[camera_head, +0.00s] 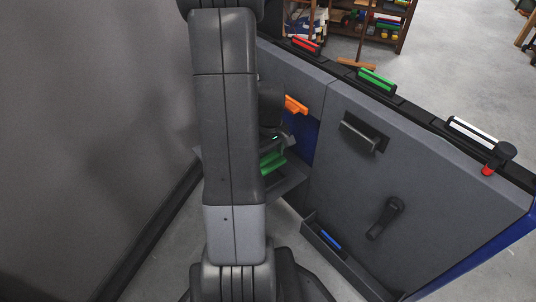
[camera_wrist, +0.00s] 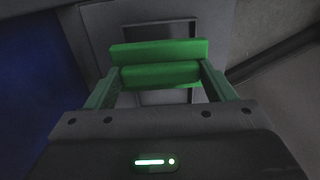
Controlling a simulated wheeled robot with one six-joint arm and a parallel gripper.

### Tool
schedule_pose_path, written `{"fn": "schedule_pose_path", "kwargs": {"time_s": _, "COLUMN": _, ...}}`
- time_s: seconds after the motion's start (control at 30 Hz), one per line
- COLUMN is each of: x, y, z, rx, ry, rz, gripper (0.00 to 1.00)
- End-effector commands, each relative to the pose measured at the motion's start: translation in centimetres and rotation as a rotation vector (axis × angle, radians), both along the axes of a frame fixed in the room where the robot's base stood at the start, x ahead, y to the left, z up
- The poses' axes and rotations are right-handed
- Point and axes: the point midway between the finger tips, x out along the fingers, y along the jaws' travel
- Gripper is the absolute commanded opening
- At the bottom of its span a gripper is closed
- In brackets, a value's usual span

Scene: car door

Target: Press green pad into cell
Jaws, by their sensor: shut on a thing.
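The green pad (camera_wrist: 158,50) spans the space between the two fingers of my gripper (camera_wrist: 160,77) in the wrist view. My gripper is shut on it. Beyond the pad is a grey panel with a rectangular recess (camera_wrist: 170,24), which looks like the cell. The pad covers part of it, and I cannot tell whether the pad touches it. In the head view green (camera_head: 271,163) shows just right of my arm, low beside the door. My arm hides most of the gripper and the recess there.
The dark grey car door (camera_head: 440,170) stands at the right. Its top edge carries red (camera_head: 306,45), green (camera_head: 377,80) and white (camera_head: 472,132) pieces. An orange piece (camera_head: 295,105) is on the door. A blue piece (camera_head: 331,239) lies in the lower pocket. A grey wall fills the left.

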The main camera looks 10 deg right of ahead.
Motion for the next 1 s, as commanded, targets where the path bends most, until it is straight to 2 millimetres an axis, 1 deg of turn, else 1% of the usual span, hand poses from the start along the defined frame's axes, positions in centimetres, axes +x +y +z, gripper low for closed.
{"fn": "schedule_pose_path", "kwargs": {"time_s": 0.27, "x": 0.0, "y": 0.1, "z": -1.8, "rx": 0.0, "ry": 0.001, "rz": 0.0, "gripper": 0.52}}
{"fn": "schedule_pose_path", "kwargs": {"time_s": 0.63, "x": -0.1, "y": 0.2, "z": -5.3, "rx": 0.0, "ry": 0.001, "rz": -0.001, "gripper": 0.52}}
{"fn": "schedule_pose_path", "kwargs": {"time_s": 0.8, "x": -0.1, "y": 0.2, "z": -5.8, "rx": 0.0, "ry": 0.001, "rz": -0.001, "gripper": 0.52}}
{"fn": "schedule_pose_path", "kwargs": {"time_s": 1.0, "x": -0.1, "y": 0.2, "z": -5.8, "rx": 0.0, "ry": 0.001, "rz": -0.001, "gripper": 0.52}}
